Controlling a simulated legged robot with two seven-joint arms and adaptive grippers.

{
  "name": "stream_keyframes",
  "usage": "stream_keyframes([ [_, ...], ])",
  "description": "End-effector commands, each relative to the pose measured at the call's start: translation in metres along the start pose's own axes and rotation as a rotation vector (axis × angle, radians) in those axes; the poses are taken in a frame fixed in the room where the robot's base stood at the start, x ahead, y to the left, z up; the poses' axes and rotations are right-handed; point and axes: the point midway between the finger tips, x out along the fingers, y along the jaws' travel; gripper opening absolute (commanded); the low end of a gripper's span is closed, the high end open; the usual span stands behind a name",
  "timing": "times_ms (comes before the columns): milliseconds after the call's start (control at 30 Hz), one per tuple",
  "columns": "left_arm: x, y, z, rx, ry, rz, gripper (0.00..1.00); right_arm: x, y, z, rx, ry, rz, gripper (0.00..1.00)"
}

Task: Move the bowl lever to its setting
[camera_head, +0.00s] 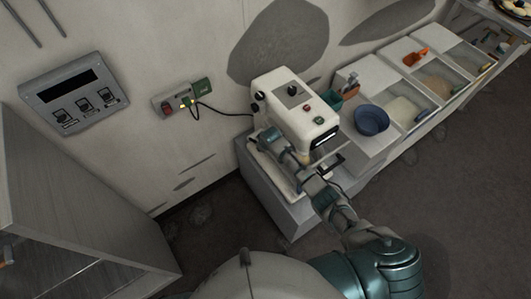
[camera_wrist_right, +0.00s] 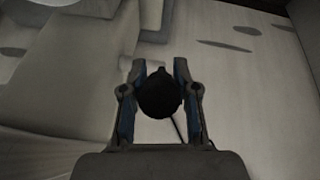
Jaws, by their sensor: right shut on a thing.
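My left gripper is not in view.
A wall socket (camera_head: 183,102) with a cable feeds the mixer. A control panel (camera_head: 74,93) hangs at left above a grey cabinet (camera_head: 70,215). A blue bowl (camera_head: 371,121) and ingredient bins (camera_head: 405,110) stand on the counter to the right. The floor is clear at right.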

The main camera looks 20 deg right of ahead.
Motion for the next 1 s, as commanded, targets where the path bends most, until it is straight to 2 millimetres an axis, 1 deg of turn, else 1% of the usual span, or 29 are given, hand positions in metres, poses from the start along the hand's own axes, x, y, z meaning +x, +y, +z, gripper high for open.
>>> stream_keyframes([
  [33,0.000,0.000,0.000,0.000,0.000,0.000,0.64,-0.004,0.002,-0.010,-0.003,-0.025,-0.004,0.00],
  [267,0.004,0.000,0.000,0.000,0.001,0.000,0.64,-0.010,0.004,-0.023,-0.016,-0.147,-0.028,0.00],
  [567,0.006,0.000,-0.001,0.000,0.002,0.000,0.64,-0.013,0.006,-0.028,-0.022,-0.217,-0.039,0.00],
  [1000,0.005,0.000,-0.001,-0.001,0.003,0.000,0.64,-0.015,0.007,-0.031,-0.024,-0.218,-0.038,0.00],
])
